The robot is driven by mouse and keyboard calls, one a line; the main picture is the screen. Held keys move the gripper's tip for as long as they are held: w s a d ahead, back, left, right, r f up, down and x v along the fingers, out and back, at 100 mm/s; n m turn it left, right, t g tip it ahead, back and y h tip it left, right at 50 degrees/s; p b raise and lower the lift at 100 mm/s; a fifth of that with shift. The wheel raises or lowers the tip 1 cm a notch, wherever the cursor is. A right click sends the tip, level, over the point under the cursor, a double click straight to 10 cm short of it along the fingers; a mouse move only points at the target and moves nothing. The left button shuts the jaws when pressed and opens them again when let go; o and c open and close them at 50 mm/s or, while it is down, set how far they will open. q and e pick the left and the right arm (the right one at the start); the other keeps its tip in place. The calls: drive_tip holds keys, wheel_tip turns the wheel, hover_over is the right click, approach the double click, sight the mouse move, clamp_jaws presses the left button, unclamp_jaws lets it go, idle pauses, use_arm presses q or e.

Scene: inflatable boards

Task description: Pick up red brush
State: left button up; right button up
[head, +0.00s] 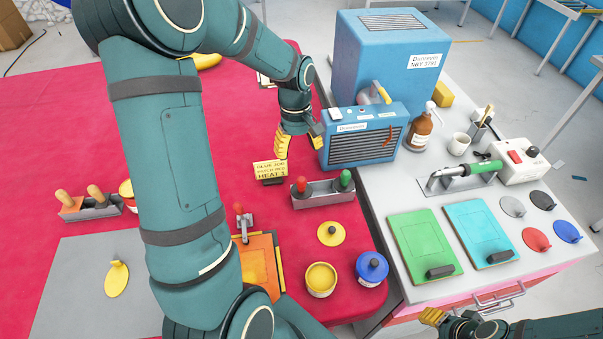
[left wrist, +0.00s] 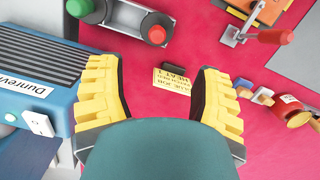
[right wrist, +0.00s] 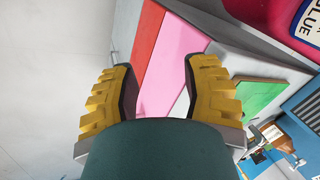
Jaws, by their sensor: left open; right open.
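No brush that is plainly red stands out. A grey rack (head: 100,211) at the left of the red table holds two wooden handles (head: 95,192); an orange-red block (head: 72,206) sits by the left one, and I cannot tell if it is the red brush. My left gripper (head: 299,143) is open and empty above the red table, beside the blue heater and far right of the rack. In the left wrist view a yellow card (left wrist: 172,80) lies below, between its fingers. My right gripper (head: 433,316) is open at the bottom edge, with nothing between its fingers.
A blue heater box (head: 362,145) stands right of my left gripper. A grey box with red and green knobs (head: 325,196), a yellow pot (head: 321,279) and a blue pot (head: 371,268) are nearer. A white bench (head: 385,190) with boards is at right. My left arm hides the table's middle.

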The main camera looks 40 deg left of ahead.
sight(301, 178)
use_arm(q)
drive_tip(key=f+b, duration=0.1)
drive_tip(key=f, duration=0.6)
drive_tip(key=shift+d+f, duration=0.1)
drive_tip(key=shift+d, duration=0.1)
drive_tip(key=shift+d+f+b, duration=0.2)
drive_tip(key=shift+f+b, duration=0.05)
drive_tip(key=shift+f, duration=1.35)
drive_tip(key=shift+d+f+b, duration=0.15)
drive_tip(key=shift+f+b, duration=0.05)
drive_tip(key=shift+f, duration=1.4)
drive_tip(key=shift+s, duration=0.1)
clamp_jaws()
